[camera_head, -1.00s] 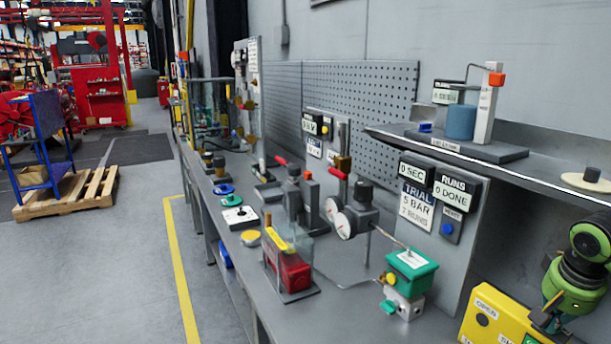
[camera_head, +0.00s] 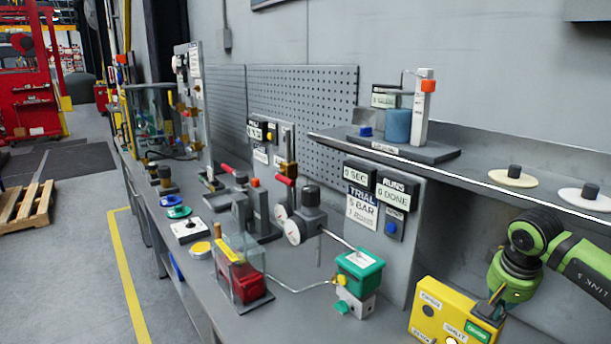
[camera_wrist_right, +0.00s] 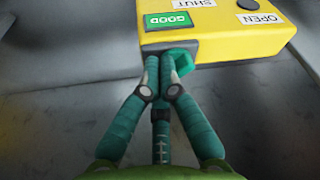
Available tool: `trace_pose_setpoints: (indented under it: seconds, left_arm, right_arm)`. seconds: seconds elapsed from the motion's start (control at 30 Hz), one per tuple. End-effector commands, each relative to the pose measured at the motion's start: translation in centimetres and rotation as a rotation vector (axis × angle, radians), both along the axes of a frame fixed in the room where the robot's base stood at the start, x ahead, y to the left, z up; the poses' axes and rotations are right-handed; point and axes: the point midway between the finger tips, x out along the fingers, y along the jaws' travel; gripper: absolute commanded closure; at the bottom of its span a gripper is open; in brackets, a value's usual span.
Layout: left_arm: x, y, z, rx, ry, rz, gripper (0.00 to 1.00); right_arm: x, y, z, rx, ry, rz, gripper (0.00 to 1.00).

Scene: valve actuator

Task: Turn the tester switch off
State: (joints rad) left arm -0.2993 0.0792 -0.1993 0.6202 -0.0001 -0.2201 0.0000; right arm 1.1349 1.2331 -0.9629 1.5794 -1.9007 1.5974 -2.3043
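The yellow box (camera_head: 440,313), which looks like the tester, stands at the bottom right in the head view. In the right wrist view the box (camera_wrist_right: 225,45) shows SHUT and OPEN labels and a green GOOD panel (camera_wrist_right: 180,19). My right gripper (camera_head: 496,295) is at the box's right end. In the wrist view its teal fingers (camera_wrist_right: 159,68) are together at the tips, at the box's near side. A small teal-green part (camera_wrist_right: 183,65), perhaps the switch, sits just right of the fingertips and seems to touch them. The switch's position is unclear. My left gripper is out of view.
A green-topped valve block (camera_head: 359,272) stands left of the box. Behind is a grey panel (camera_head: 408,240) with displays. A shelf (camera_head: 450,172) above holds a blue cylinder (camera_head: 397,125) and round discs (camera_head: 513,177). Bench between is partly clear.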

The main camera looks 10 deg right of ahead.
Motion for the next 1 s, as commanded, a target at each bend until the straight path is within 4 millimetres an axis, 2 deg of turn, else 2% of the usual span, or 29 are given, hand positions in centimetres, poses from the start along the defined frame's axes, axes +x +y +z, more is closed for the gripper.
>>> trace_pose_setpoints:
  seconds: [0.53, 0.8, 1.0]
  left_arm:
    - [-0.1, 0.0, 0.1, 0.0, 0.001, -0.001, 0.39]
    - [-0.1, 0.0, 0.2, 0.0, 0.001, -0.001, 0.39]
    - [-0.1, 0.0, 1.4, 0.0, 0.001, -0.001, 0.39]
  right_arm:
    - [-0.1, -0.2, 0.0, -0.001, 0.0, -0.001, 1.0]
    - [-0.8, 0.0, 0.0, -0.001, 0.0, -0.001, 1.0]
    - [-0.8, 0.0, 1.3, 0.0, -0.001, -0.001, 1.0]
